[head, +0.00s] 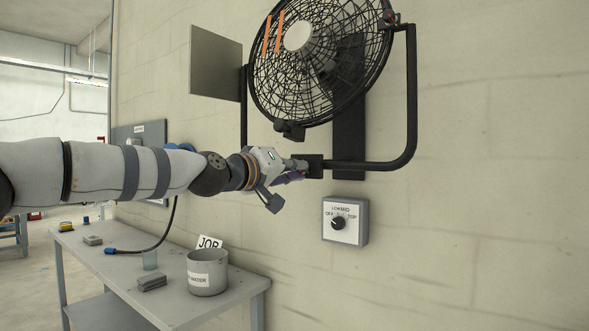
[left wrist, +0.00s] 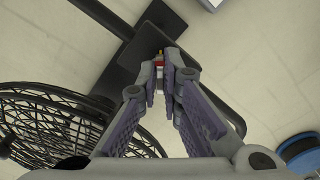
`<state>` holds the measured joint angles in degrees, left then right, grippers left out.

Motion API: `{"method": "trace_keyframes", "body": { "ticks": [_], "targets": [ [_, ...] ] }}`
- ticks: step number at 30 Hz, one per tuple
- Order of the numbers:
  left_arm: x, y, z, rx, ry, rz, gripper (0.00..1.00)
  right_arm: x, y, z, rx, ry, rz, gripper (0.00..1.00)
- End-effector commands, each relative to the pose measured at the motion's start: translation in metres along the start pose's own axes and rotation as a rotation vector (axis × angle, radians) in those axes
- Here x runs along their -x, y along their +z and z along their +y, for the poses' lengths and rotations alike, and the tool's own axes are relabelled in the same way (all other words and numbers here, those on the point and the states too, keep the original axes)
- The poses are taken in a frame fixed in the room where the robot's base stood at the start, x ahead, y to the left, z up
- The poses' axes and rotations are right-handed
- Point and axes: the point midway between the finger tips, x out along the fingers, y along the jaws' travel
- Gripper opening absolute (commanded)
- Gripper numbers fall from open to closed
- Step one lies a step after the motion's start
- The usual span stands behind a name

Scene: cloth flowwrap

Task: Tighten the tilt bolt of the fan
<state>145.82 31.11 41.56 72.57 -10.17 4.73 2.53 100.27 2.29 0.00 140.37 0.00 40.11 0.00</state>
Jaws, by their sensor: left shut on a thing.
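The black round fan (head: 325,85) hangs in a U-shaped bracket (head: 411,95) on the wall. My left gripper (head: 298,166) is at the dark block (head: 313,166) on the bracket's lower bar. In the left wrist view, its fingertips (left wrist: 164,75) are shut on a small red piece (left wrist: 158,63) with a pale tip. This piece is at the dark mount plate (left wrist: 148,55); I cannot tell whether it is the tilt bolt itself or something on it. The fingers hide most of it. The fan's grille (left wrist: 45,125) is at the lower left there. My right gripper is not in view.
A control box with a knob (head: 345,221) is on the wall below the bracket. A grey square panel (head: 216,63) is left of the fan. The workbench (head: 115,262) below carries a grey pot (head: 207,274), a sign and small items. Wall space right of the bracket is clear.

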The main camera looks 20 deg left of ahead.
Motion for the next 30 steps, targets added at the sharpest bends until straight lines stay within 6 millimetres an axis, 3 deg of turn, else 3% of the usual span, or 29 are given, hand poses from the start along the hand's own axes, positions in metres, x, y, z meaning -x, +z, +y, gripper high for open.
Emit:
{"method": "trace_keyframes", "body": {
  "ticks": [19,21,22,30],
  "targets": [
    [0.0002,-0.0011,0.0004,-0.042,0.001,0.003,0.00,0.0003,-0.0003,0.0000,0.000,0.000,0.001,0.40],
    [0.0002,-0.0010,0.0004,-0.042,0.001,0.002,0.22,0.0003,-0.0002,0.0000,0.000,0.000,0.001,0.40],
    [0.0002,-0.0010,0.0004,-0.042,0.001,0.002,0.27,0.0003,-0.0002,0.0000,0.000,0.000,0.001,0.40],
    [0.0005,-0.0005,0.0001,-0.041,0.000,0.001,0.27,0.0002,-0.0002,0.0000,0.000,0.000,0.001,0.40]
  ]
}}
